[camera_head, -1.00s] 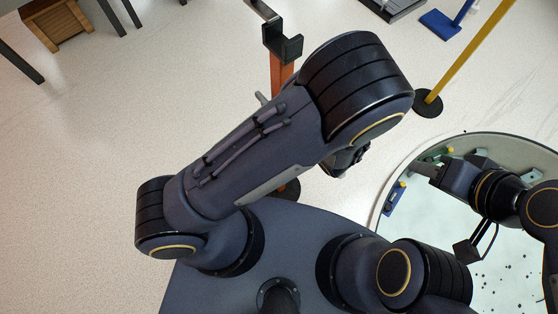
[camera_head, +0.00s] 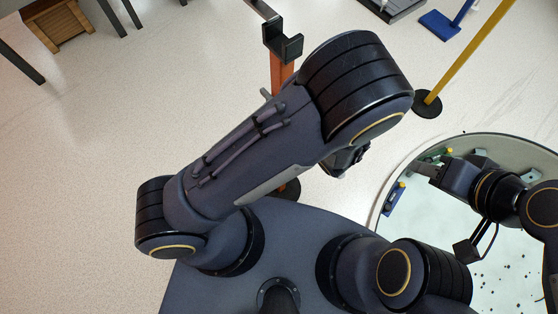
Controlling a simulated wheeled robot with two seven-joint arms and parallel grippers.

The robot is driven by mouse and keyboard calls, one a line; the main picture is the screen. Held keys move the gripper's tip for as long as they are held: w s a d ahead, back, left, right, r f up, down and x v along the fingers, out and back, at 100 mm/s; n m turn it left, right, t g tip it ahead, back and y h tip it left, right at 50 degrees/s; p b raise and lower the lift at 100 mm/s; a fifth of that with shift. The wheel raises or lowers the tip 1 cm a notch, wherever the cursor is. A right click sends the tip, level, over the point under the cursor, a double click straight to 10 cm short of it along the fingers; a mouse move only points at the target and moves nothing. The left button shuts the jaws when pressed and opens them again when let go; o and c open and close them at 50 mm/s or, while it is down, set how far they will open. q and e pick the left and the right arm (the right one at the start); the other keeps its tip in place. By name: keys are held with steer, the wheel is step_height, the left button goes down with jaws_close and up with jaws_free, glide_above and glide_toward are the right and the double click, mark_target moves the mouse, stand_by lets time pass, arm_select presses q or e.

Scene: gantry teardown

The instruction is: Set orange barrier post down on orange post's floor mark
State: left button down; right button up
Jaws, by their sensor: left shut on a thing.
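The orange barrier post (camera_head: 281,72) stands at the top middle of the head view, with a black bracket at its top. My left arm hides its middle. Part of its dark round base (camera_head: 290,189) shows below the arm, and I cannot tell whether it touches the floor. A small grey tip of my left gripper (camera_head: 266,94) shows beside the post; the rest is hidden behind my arm. It is shut on the post. My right gripper (camera_head: 424,168) is over the round table's left rim, and its jaw opening is unclear. I see no floor mark for the orange post.
A round white-topped table (camera_head: 500,262) with small parts is at the right. A yellow post (camera_head: 470,50) on a black base and a blue stand (camera_head: 440,24) are at the upper right. A wooden crate (camera_head: 62,24) is at the upper left. The left floor is clear.

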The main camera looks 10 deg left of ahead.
step_height(320, 180, up, 5)
steer(key=p, duration=0.4)
steer(key=shift+f, duration=0.2)
stand_by(0.4)
